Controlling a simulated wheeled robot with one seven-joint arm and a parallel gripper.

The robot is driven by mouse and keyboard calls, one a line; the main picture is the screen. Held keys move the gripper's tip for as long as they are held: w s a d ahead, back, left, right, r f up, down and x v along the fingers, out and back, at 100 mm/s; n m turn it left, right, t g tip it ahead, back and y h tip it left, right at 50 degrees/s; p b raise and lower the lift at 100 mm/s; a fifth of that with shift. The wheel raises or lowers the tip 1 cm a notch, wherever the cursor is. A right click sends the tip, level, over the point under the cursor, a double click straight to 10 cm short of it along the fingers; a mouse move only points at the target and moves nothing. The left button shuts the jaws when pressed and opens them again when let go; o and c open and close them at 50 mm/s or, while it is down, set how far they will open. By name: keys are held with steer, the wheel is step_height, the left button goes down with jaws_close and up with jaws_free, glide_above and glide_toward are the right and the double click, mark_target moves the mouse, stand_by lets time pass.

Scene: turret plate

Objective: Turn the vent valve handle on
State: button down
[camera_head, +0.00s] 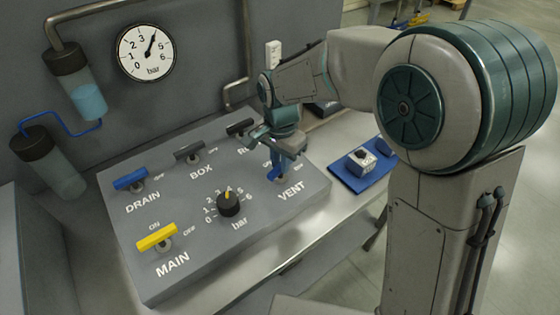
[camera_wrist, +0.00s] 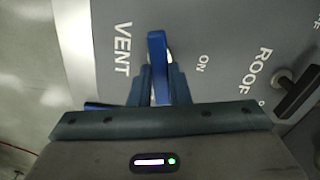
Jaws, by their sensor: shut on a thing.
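The vent valve handle is a blue bar (camera_wrist: 157,48) between the VENT and ON labels in the wrist view. It lies parallel to the VENT lettering, crosswise to the direction of the ON mark. In the head view a bit of blue handle (camera_head: 274,173) shows under my gripper (camera_head: 281,160), above the VENT label at the panel's right side. In the wrist view my gripper (camera_wrist: 160,88) is shut on the handle, one finger on each side.
The grey panel (camera_head: 190,285) also bears a blue DRAIN handle (camera_head: 130,179), a grey BOX handle (camera_head: 188,149), a black ROOF handle (camera_wrist: 297,93), a yellow MAIN handle (camera_head: 157,237) and a black bar knob (camera_head: 229,204). A gauge (camera_head: 145,52) hangs behind. A blue tray (camera_head: 345,177) lies right.

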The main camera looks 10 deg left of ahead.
steer(key=n, duration=0.3)
steer(key=shift+n+b, duration=0.3)
steer(key=shift+n, duration=0.1)
steer(key=n, duration=0.3)
steer(key=shift+n, duration=0.3)
steer(key=n, duration=0.4)
steer(key=shift+w+r, duration=0.1)
steer(key=shift+n, duration=1.8)
steer(key=shift+a, duration=0.1)
steer(key=c, duration=1.4)
jaws_free()
steer(key=shift+o, duration=0.2)
step_height(320, 180, up, 14)
steer(key=shift+b, duration=0.4)
